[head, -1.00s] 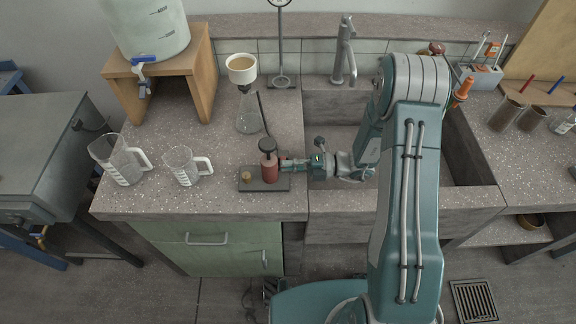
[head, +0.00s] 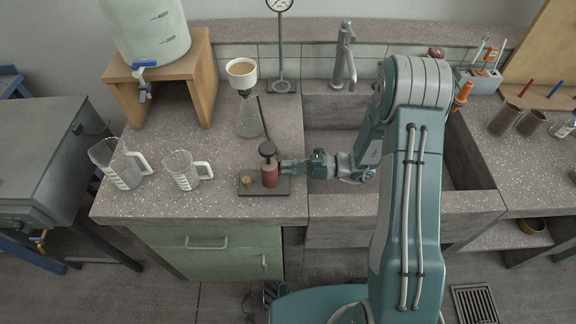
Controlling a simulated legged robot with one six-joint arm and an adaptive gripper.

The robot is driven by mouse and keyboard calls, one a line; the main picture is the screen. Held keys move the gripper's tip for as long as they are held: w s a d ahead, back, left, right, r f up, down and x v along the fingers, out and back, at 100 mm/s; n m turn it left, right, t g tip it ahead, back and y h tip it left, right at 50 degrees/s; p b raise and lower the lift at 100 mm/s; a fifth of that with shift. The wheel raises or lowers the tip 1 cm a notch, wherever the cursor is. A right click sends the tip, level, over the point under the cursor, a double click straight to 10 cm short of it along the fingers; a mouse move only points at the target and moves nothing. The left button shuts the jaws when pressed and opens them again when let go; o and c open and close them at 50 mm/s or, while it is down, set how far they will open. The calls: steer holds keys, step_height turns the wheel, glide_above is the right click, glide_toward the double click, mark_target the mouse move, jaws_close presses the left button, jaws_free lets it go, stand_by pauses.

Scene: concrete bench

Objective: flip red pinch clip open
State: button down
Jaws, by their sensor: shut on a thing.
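I cannot make out a separate red pinch clip. My gripper (head: 283,167) reaches in level from the right, with its tips at the right side of the red piece. It looks shut on that piece, but the fingers are small and partly merge with it. A small tan knob (head: 247,181) sits on the left of the plate.
A flask (head: 249,115) with a white funnel (head: 242,72) stands behind. Two clear jugs (head: 120,165) (head: 184,170) stand left. A tank (head: 145,30) with a blue tap sits on a wooden stand (head: 202,75). The sink (head: 402,207) lies under my arm.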

steer(key=shift+f, duration=0.1)
steer(key=c, duration=1.1)
jaws_free()
steer(key=shift+w, duration=0.1)
steer(key=shift+d, duration=0.1)
steer(key=d, duration=1.2)
steer(key=shift+s, duration=0.2)
steer(key=shift+a, duration=0.1)
